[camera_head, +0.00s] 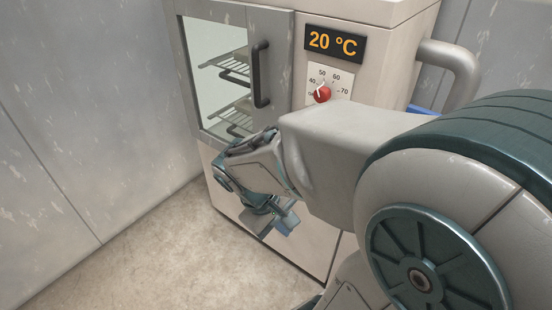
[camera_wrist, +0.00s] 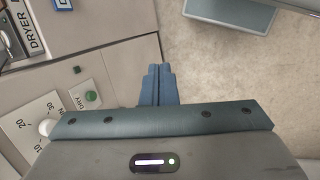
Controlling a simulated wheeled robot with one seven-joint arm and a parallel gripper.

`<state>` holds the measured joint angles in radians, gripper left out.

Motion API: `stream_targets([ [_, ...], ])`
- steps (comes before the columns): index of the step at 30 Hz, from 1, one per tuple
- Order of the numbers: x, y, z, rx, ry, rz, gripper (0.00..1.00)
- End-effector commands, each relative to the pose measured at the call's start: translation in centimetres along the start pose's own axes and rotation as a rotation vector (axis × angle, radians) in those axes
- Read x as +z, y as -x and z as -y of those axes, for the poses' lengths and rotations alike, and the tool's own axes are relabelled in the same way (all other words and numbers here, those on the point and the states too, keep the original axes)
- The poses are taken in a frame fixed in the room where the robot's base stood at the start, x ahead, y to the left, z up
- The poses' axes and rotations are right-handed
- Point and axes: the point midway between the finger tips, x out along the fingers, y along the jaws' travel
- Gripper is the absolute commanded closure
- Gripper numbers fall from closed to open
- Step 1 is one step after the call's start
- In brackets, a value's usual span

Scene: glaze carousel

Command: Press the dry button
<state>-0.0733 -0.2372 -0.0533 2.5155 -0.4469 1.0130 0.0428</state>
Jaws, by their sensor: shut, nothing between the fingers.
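The green dry button (camera_wrist: 91,96) sits on a small plate marked DRY on the cabinet front, left of the fingers in the wrist view. In the head view my gripper (camera_head: 284,220) is in front of the lower front of the dryer cabinet (camera_head: 318,245). The button does not show in the head view; my arm covers part of the panel.
The cabinet has a glass door with a dark handle (camera_head: 260,74), wire shelves (camera_head: 228,66), a 20 °C display (camera_head: 333,42) and a red knob (camera_head: 322,94). A white dial plate (camera_wrist: 37,121) adjoins the button. Bare floor (camera_head: 165,250) lies left.

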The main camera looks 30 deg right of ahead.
Motion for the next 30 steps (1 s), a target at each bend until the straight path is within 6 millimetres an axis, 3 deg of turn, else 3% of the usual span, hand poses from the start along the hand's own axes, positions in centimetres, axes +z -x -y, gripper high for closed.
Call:
stream_targets([
  [1,0.0,-3.0,-0.5,0.067,0.077,0.085,1.0],
  [3,0.1,-5.3,-1.9,0.17,0.184,0.19,1.0],
  [8,-0.8,-9.5,-5.3,0.415,0.446,0.404,1.0],
  [12,-3.4,-12.3,-7.6,0.636,0.692,0.555,1.0],
  [16,-7.0,-14.6,-8.6,0.837,0.922,0.654,1.0],
  [21,-11.6,-16.9,-8.1,1.043,1.168,0.711,1.0],
  [25,-13.8,-18.0,-7.5,1.135,1.281,0.721,1.0],
  [30,-14.7,-18.4,-7.1,1.178,1.331,0.72,1.0],
])
